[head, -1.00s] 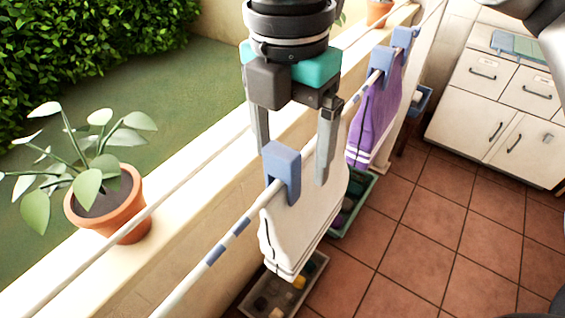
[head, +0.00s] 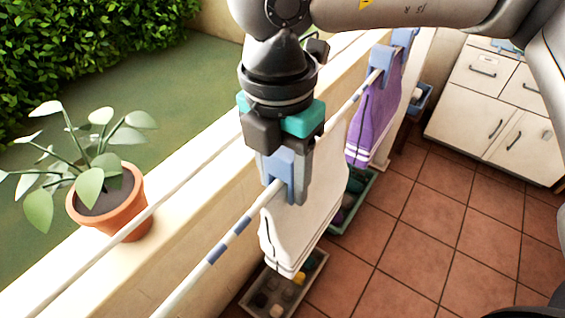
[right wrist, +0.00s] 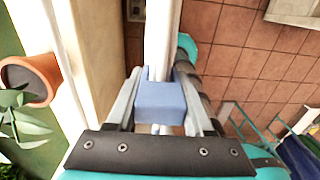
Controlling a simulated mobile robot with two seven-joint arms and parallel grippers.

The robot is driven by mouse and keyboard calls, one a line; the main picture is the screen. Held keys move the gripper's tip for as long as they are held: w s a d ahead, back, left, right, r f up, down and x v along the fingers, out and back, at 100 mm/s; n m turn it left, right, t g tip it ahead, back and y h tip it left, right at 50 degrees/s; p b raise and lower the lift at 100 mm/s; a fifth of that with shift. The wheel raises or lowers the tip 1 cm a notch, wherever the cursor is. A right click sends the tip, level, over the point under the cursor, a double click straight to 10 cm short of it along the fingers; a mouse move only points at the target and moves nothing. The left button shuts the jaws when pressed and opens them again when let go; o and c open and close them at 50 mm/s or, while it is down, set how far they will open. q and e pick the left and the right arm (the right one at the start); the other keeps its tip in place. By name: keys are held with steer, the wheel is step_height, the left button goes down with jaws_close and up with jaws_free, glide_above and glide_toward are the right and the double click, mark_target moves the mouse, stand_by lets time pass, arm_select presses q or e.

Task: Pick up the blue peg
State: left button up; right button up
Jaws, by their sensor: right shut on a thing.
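A blue peg (head: 278,163) sits on the white-and-blue line and clips a white cloth (head: 300,228) that hangs below it. My right gripper (head: 285,188) comes down from above and is shut on this peg, with a finger on either side. In the right wrist view the peg (right wrist: 160,102) is between the two fingers (right wrist: 158,88), on the line. My left gripper is not in view.
More blue pegs (head: 381,58) hold a purple cloth (head: 374,118) farther along the line. A potted plant (head: 110,205) stands on the ledge at left. A tray (head: 312,275) with small items lies below the white cloth. Tiled floor is clear at right.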

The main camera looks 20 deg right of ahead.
jaws_close()
